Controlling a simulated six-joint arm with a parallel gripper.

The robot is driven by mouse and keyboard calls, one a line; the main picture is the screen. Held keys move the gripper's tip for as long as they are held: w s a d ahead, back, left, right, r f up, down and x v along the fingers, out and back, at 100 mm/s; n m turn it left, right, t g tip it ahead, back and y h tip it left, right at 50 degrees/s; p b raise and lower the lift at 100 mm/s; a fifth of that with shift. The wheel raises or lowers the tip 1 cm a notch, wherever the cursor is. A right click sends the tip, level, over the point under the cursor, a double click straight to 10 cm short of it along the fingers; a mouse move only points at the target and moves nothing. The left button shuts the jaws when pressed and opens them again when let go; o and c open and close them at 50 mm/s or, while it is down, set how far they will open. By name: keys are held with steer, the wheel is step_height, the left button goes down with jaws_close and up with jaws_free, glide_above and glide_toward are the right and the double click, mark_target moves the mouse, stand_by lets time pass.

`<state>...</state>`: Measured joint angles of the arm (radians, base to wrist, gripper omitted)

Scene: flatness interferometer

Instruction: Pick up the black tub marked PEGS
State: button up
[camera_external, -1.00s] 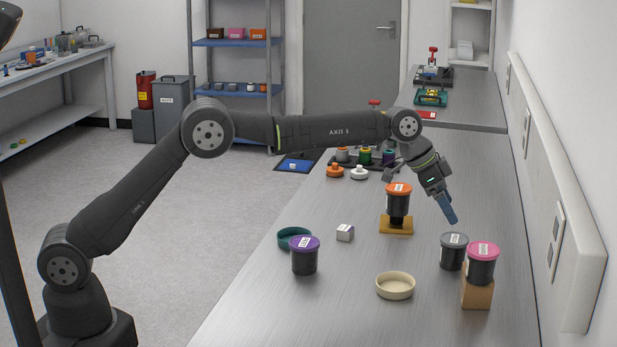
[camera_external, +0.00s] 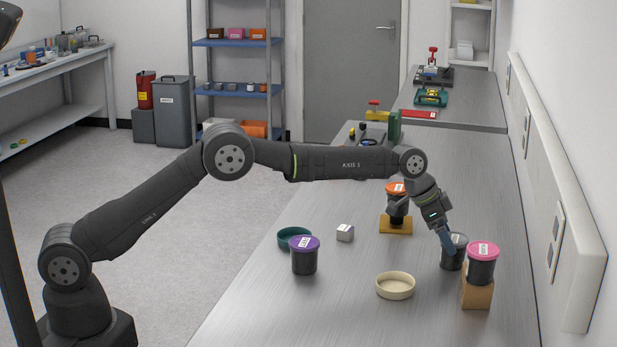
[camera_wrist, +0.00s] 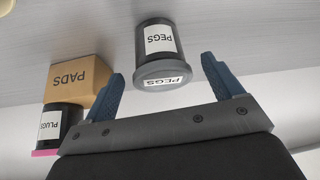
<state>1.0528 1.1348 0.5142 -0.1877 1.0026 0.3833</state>
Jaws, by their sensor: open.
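The black tub marked PEGS (camera_wrist: 157,40) has a grey lid and white labels, and shows between my open fingers in the wrist view. In the external view the tub (camera_external: 452,260) stands upright on the bench, its lid partly covered by my fingers. My gripper (camera_external: 447,244) points down at the tub from above and behind. In the wrist view my gripper's blue fingers (camera_wrist: 165,85) are spread to either side of the lid, with visible space between each finger and the tub. Nothing is held.
Close beside it, a pink-lidded black tub marked PLUGS (camera_wrist: 52,122) stands on a tan PADS block (camera_wrist: 75,85). An orange-lidded tub (camera_external: 397,203) is on a yellow stand (camera_external: 396,226). A cream dish (camera_external: 395,286) and a purple-lidded tub (camera_external: 305,262) are to the left.

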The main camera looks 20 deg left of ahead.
steer(key=shift+d+x, duration=0.15)
steer(key=shift+x, duration=1.2)
steer(key=shift+d+x, duration=0.15)
steer(key=shift+x, duration=1.25)
steer(key=shift+r, duration=0.2)
steer(key=c, duration=1)
